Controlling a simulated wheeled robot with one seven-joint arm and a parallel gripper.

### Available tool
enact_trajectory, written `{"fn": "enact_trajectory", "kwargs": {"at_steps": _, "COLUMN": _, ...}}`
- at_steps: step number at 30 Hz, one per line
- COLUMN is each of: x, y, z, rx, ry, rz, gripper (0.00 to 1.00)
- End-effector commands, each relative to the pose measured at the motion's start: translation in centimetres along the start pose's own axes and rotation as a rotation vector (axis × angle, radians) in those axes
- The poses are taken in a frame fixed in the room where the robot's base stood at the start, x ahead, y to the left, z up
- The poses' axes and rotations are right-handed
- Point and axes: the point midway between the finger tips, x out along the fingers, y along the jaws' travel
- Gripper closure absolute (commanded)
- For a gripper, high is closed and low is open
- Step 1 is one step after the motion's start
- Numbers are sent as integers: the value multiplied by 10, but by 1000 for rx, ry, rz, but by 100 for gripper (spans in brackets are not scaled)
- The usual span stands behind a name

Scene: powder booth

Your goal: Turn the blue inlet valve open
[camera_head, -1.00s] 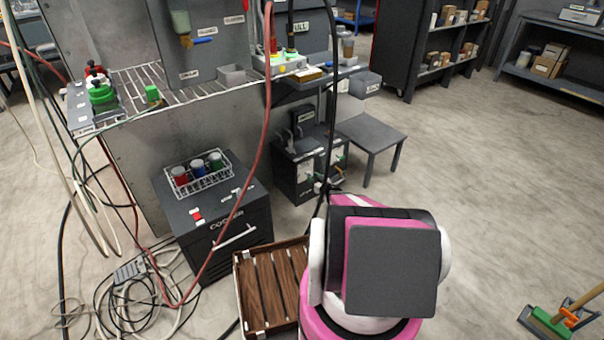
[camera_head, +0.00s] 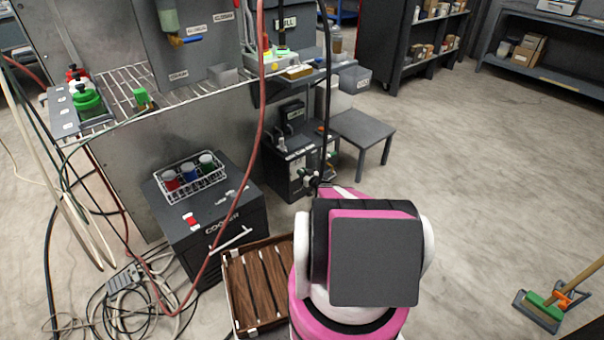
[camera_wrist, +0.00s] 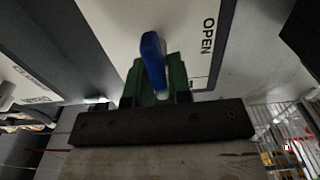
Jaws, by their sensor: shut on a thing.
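The blue valve handle (camera_wrist: 152,52) shows in the wrist view, standing nearly upright in the picture with its top tipped slightly left. My gripper (camera_wrist: 160,82) has green fingers, which are shut on the handle from both sides. The word OPEN is printed on the pale panel (camera_wrist: 185,22) to the right of the handle. The handle's base is hidden by the fingers. In the head view my arm covers much of the front, and I cannot make out the held handle there.
A dark box with small fittings (camera_head: 290,168) stands beyond my arm. The cooler (camera_head: 190,225) with a wire basket of cups is left of it, and a wooden-slatted crate (camera_head: 228,290) is beside my arm. A red hose (camera_head: 250,150) hangs in front.

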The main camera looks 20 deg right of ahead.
Motion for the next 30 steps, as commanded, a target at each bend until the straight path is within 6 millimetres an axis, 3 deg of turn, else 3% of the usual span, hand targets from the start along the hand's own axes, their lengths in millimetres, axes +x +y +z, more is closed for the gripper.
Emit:
{"fn": "enact_trajectory", "kwargs": {"at_steps": 11, "x": 0, "y": -2, "z": 0, "rx": -182, "ry": 0, "rz": 0, "gripper": 100}}
{"fn": "enact_trajectory", "kwargs": {"at_steps": 30, "x": 0, "y": -10, "z": 4, "rx": -781, "ry": 0, "rz": 0, "gripper": 100}}
